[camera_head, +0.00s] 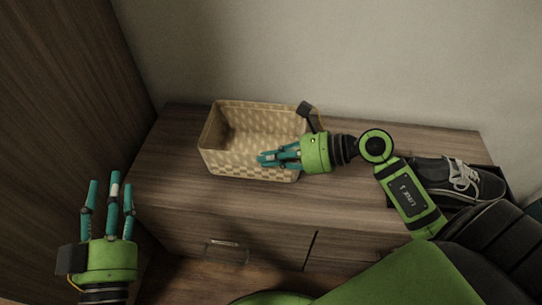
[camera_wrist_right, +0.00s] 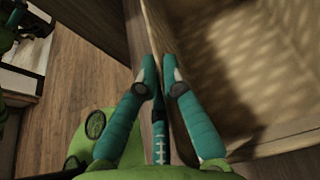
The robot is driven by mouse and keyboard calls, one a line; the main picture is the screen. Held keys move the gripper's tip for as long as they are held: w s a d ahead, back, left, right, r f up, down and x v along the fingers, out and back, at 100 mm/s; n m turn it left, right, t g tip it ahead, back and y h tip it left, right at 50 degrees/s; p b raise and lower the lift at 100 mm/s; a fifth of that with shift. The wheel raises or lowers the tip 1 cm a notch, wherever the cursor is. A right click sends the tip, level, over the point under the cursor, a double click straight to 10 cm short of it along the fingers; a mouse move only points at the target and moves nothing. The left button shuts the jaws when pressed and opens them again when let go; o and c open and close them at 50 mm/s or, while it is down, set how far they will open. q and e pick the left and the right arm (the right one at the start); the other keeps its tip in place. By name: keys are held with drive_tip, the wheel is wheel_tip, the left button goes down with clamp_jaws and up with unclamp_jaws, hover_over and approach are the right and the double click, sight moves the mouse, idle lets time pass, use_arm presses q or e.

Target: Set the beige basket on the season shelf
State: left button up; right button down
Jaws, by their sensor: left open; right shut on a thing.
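The beige basket (camera_head: 225,163) is woven, open-topped and empty. It stands upright on the wooden cabinet top (camera_head: 175,150), towards the left and near the back wall. My right gripper (camera_head: 262,158) comes from the right across the basket's right end, and its fingers hide part of that end. In the right wrist view its fingers (camera_wrist_right: 160,72) are closed together at the rim of the basket (camera_wrist_right: 240,65), pinching its wall. My left gripper (camera_head: 108,190) is open and empty, fingers pointing up, left of the cabinet front. I cannot tell which surface is the season shelf.
A dark sneaker (camera_head: 450,180) sits in a dark tray at the cabinet's right end, partly behind my right arm. A tall dark wooden panel (camera_head: 65,90) stands at the left. Below the top are drawers with a handle (camera_head: 226,252). The middle cabinet top is free.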

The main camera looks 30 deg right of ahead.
drive_tip(key=c, duration=1.4)
unclamp_jaws()
